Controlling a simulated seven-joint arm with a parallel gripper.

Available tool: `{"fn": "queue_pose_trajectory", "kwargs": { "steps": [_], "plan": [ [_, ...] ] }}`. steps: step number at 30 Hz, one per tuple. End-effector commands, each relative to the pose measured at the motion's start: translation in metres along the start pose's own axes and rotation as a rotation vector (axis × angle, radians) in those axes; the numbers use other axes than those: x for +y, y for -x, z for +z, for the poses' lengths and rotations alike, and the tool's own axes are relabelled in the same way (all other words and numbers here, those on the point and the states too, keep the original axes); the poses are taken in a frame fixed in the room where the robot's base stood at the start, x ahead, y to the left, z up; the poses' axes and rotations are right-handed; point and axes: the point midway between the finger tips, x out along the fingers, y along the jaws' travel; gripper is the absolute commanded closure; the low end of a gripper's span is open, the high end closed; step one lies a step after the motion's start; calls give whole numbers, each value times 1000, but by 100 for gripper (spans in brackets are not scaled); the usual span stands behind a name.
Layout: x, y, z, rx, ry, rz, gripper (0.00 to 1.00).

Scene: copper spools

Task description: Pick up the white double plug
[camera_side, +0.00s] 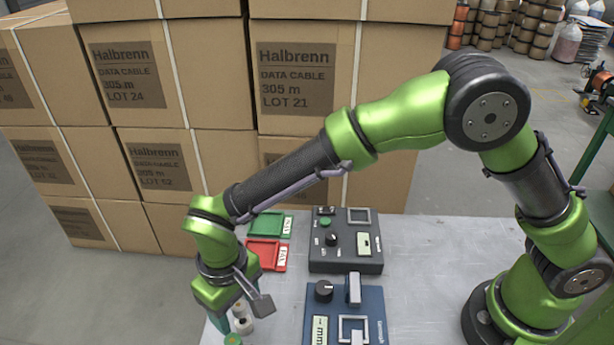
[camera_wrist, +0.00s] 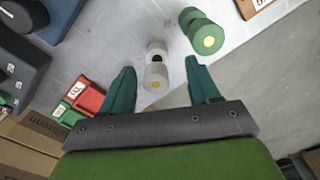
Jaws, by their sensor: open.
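The white double plug (camera_wrist: 156,75) lies on the grey table in the wrist view, a pale piece with two thick ends and a dark spot at its middle. My gripper (camera_wrist: 160,72) is open, with one teal finger on each side of the white plug. I cannot tell how high the fingers are above the table. In the side view the white plug (camera_side: 241,318) shows small beneath my gripper (camera_side: 238,308), partly hidden by it. A green double plug (camera_wrist: 203,32) lies to the right of the white one in the wrist view.
A green tray (camera_side: 270,224) and a red tray (camera_side: 266,254) sit behind my gripper. A dark box with knobs (camera_side: 346,262) and a blue device (camera_side: 330,298) stand to the right. The table edge (camera_wrist: 250,38) is close beside the green plug. Stacked cartons (camera_side: 150,90) rise behind.

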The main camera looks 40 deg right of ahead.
Motion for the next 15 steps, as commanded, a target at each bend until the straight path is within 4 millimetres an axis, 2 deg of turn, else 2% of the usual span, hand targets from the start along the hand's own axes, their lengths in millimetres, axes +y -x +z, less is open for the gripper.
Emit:
{"fn": "queue_pose_trajectory", "kwargs": {
  "steps": [3, 6, 15],
  "plan": [
    [4, -20, 2, -3, 0, 3, 39],
    [4, -30, 1, -1, 0, 1, 39],
    [3, -35, 1, 0, 0, 0, 39]
  ]
}}
